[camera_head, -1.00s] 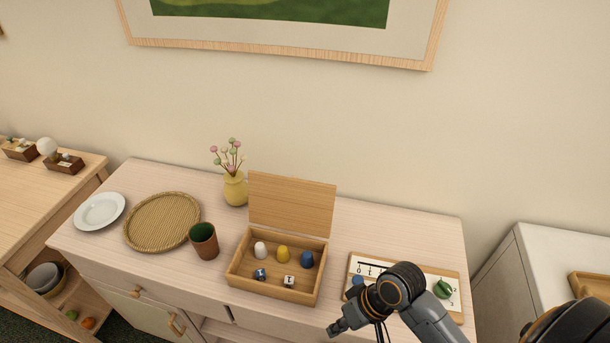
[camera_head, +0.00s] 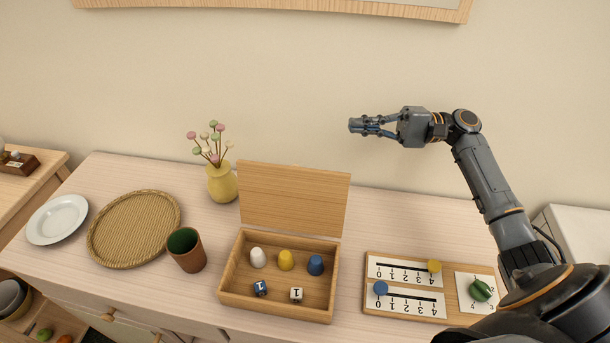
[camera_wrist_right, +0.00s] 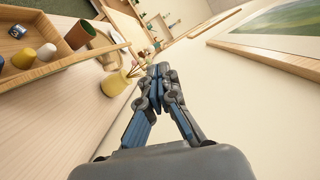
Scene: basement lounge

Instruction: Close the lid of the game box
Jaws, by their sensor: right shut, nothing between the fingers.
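The wooden game box (camera_head: 228,292) stands open on the cabinet top. Its lid (camera_head: 293,199) is raised nearly upright along the back edge. Inside the box lie a white, a yellow (camera_head: 286,260) and a blue piece, with a blue die and a white die in front. My right gripper (camera_head: 354,126) is shut and empty, up in the air above and to the right of the lid, apart from it. In the right wrist view its fingers (camera_wrist_right: 158,72) are together, and part of the box (camera_wrist_right: 14,38) shows at the upper left. My left gripper is not in view.
A yellow vase with flowers (camera_head: 222,183) stands just left of the lid. A green-lined cup (camera_head: 186,250), woven tray (camera_head: 134,228) and white plate (camera_head: 57,219) are further left. A score board (camera_head: 409,311) lies right of the box. The wall is close behind.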

